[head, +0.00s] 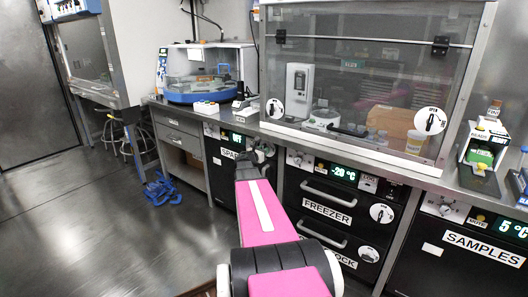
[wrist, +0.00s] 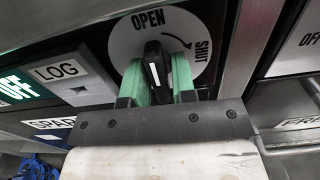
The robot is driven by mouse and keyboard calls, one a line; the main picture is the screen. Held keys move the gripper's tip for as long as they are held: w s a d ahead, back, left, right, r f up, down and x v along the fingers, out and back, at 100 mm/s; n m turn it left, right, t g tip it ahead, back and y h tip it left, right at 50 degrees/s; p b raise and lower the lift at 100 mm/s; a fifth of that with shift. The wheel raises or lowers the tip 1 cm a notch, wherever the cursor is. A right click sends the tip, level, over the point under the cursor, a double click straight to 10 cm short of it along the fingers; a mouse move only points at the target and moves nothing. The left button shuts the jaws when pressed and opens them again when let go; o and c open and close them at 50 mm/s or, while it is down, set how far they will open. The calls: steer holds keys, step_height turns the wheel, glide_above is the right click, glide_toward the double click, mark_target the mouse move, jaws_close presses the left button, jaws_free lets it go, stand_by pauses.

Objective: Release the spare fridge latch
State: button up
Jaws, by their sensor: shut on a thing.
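The spare fridge (head: 222,180) is the black-fronted unit under the bench, left of the freezer; its name plate is partly hidden by my arm. Its latch is a black lever (wrist: 153,62) with a white mark, on a round white dial (wrist: 190,25) printed OPEN and SHUT. The lever's tip points up at the word OPEN in the wrist view. My gripper (wrist: 158,88) has its green fingers on either side of the lever, shut on it. In the head view my gripper (head: 258,153) is at the fridge's upper right corner and hides the latch.
The freezer (head: 327,203), with handles and its own dial, stands right of the spare fridge. The samples fridge (head: 470,245) is further right. A glass-fronted hood (head: 365,75) stands on the bench. Blue items (head: 162,190) lie on the floor; the floor at left is clear.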

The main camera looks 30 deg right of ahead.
steer(key=shift+n, duration=0.4)
steer(key=o, duration=0.7)
steer(key=shift+o, duration=0.2)
steer(key=v, duration=1.1)
steer(key=shift+f, duration=0.1)
